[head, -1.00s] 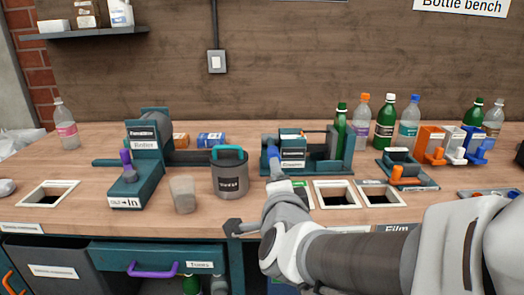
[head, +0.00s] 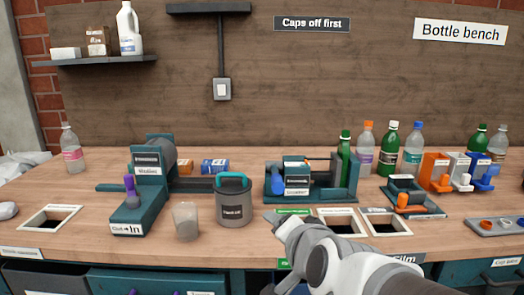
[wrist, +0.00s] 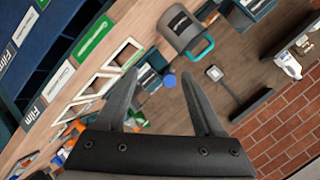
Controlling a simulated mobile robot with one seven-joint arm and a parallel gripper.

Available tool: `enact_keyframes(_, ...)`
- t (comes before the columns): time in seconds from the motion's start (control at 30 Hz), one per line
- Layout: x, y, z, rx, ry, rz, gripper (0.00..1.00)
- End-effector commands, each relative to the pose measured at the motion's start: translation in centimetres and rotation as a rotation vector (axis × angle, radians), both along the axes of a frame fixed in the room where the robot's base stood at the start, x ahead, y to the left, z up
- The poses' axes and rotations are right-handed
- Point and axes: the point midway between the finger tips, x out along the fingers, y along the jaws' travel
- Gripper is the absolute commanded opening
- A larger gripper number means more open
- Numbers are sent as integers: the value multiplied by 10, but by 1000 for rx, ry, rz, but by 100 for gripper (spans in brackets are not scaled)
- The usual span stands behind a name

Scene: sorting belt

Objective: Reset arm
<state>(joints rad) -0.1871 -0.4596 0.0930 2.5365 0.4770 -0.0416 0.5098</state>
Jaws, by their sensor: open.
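My gripper (wrist: 165,102) is open and empty in the wrist view, its two dark fingers spread apart. In the head view my gripper (head: 272,217) is at the front of the bench, with my arm reaching in from the lower right. It is by the front of the teal machine (head: 307,188) and the framed openings. In the wrist view the picture is tilted, with the wall and bench beyond the fingers. Nothing is between the fingers.
A grey canister with a teal handle (head: 233,205) and a clear cup (head: 186,221) stand left of my gripper. Several bottles (head: 388,148) stand at the back right. Framed openings (head: 341,224) lie to the right. The wooden bench (head: 90,210) is partly clear at left.

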Motion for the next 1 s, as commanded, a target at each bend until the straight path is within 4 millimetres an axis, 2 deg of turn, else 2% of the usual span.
enact_keyframes(0.27, -65, -43, -21, -410, 210, 253, 69)
enact_keyframes(0.53, -145, -104, -37, -727, 471, 438, 69)
enact_keyframes(0.6, -146, -105, -10, -735, 481, 449, 69)
enact_keyframes(1.0, -145, -103, 91, -729, 479, 447, 69)
